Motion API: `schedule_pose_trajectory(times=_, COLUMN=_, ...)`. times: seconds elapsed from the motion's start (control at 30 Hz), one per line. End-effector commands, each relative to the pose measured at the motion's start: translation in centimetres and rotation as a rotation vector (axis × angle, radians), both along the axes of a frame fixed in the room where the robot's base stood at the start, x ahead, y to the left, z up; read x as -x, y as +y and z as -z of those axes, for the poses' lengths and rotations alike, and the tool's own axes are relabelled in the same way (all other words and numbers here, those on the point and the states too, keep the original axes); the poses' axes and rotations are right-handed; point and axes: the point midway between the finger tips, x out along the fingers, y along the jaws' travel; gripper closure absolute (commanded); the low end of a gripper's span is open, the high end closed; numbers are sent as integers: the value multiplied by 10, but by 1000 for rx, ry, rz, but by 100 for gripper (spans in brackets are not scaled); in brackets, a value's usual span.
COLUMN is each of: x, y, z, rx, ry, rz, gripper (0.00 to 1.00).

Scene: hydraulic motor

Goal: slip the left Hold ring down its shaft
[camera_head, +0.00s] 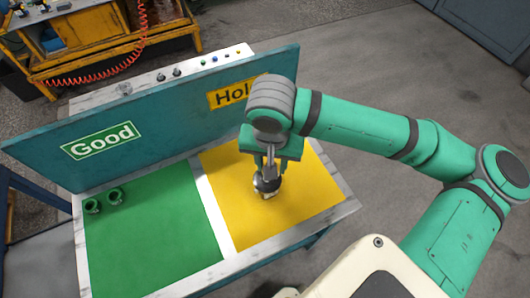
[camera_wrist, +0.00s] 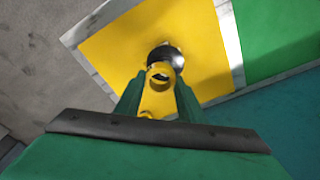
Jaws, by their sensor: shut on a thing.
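My gripper (camera_head: 267,178) is over the yellow panel (camera_head: 308,205) under the Hold sign. My fingers hide much of the shaft area.
An upright teal board carries the Good sign (camera_head: 97,140) and the Hold sign (camera_head: 235,92). A white strip (camera_head: 212,205) divides the panels. Most of both panels is clear.

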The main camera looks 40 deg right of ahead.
Motion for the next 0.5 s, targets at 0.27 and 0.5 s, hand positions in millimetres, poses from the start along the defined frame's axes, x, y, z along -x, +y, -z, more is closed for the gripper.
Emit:
schedule_pose_trajectory(times=0.27, x=-16, y=1, z=-18, rx=2, ry=-5, rz=-229, gripper=85)
schedule_pose_trajectory(times=0.5, x=-18, y=2, z=-9, rx=1, ry=-4, rz=-247, gripper=85)
